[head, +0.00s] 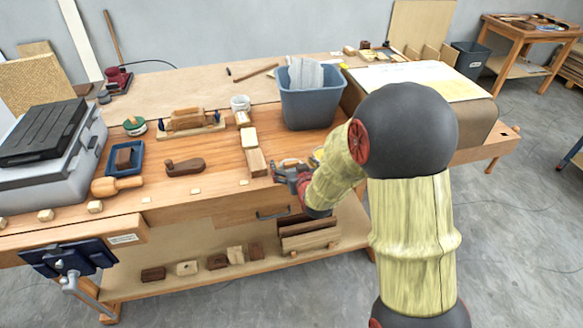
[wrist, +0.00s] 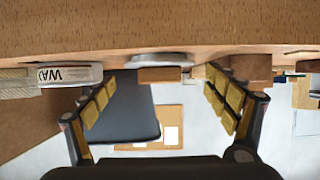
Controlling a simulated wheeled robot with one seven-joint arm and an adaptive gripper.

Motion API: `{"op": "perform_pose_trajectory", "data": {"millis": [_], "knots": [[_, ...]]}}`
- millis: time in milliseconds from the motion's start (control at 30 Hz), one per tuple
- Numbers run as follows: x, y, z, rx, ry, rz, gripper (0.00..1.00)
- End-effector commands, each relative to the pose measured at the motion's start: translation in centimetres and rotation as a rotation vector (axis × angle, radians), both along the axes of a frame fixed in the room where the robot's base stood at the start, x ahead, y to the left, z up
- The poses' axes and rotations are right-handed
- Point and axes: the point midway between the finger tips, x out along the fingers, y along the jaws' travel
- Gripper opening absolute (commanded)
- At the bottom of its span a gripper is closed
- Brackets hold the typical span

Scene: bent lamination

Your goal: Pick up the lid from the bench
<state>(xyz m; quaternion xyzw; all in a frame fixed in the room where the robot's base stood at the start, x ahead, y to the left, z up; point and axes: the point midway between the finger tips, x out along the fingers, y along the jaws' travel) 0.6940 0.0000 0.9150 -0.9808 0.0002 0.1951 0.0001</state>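My gripper (head: 287,170) is low over the front right of the wooden bench (head: 215,165), pointing left. In the wrist view, which is upside down, my gripper (wrist: 165,105) has its two yellow-padded fingers wide apart with nothing held between them. A flat, rounded silvery piece (wrist: 160,60), which may be the lid, lies on the bench ahead, between the fingers in the picture. A round tin marked WAX (wrist: 68,75) is to its left there. In the head view a small round green tin (head: 135,126) stands at the back left. I cannot clearly pick out the lid in the head view.
A blue-grey bin (head: 308,106) stands just behind my gripper. Pale wooden blocks (head: 256,162) lie close to its left.

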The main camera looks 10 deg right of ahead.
Motion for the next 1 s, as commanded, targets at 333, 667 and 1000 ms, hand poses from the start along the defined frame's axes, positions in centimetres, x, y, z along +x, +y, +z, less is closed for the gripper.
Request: {"op": "perform_pose_trajectory", "data": {"millis": [333, 667, 1000], "knots": [[-0.03, 0.0, -0.01, 0.0, 0.0, 0.0, 0.65], [-0.03, 0.0, -0.02, 0.0, 0.0, 0.0, 0.46], [-0.03, 0.0, -0.01, 0.0, 0.0, 0.0, 0.36]]}}
